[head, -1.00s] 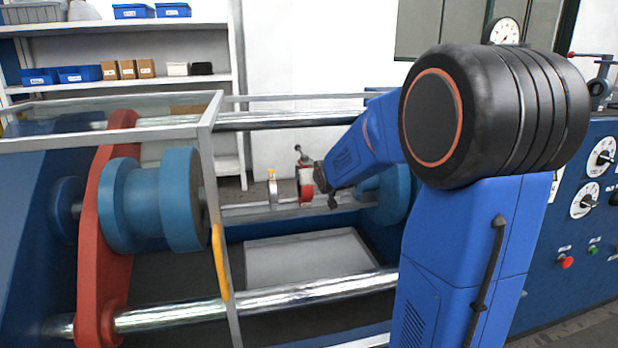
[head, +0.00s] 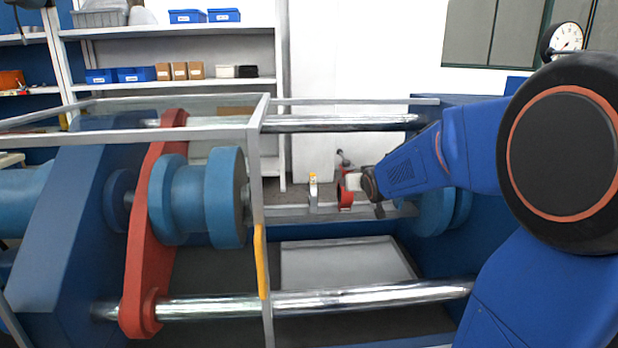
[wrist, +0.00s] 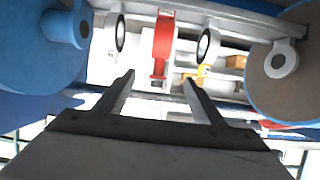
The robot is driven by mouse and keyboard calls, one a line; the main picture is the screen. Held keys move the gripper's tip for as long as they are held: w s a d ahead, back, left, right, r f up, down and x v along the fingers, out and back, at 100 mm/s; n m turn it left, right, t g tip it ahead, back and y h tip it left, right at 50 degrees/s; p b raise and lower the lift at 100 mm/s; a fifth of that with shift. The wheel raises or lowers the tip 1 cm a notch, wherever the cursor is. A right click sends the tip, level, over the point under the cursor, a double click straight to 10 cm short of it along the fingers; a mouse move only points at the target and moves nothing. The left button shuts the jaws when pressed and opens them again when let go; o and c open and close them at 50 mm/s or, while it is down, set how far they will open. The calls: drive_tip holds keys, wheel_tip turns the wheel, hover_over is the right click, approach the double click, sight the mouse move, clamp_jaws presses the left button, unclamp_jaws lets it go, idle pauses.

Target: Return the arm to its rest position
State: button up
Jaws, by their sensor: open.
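My arm reaches from the right into the blue machine in the head view. My gripper (wrist: 158,82) is open and empty, with both black fingers spread in the wrist view. A red valve body (wrist: 163,45) shows between and beyond the fingertips, with a gap to them. In the head view the same red valve (head: 346,192) is just left of the gripper end, which is small and partly hidden there. Pale ring-shaped parts stand on both sides of the valve in the wrist view, the left one (wrist: 115,33) and the right one (wrist: 208,45).
Polished steel bars cross the machine, an upper one (head: 340,123) and a lower one (head: 370,297). A grey-framed clear guard (head: 257,150) with a yellow handle (head: 261,262) stands left of the arm. A red plate (head: 150,235) and blue cylinders (head: 224,198) are farther left. Shelves stand behind.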

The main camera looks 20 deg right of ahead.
drive_tip(key=s+a+f+n+g+y, duration=0.1)
drive_tip(key=s+a, duration=0.5)
drive_tip(key=s, duration=0.7)
drive_tip(key=s+a+f+n+g+y, duration=0.1)
drive_tip(key=s+a+f+g, duration=0.3)
drive_tip(key=s, duration=0.9)
drive_tip(key=s+a+f+n+g+y, duration=0.1)
drive_tip(key=s+a+f+g, duration=0.2)
drive_tip(key=s, duration=1)
drive_tip(key=a+f, duration=0.2)
drive_tip(key=a, duration=0.3)
drive_tip(key=shift+a+f+y, duration=0.25)
drive_tip(key=shift+a+y, duration=0.05)
drive_tip(key=shift+y, duration=0.1)
drive_tip(key=shift+c, duration=0.5)
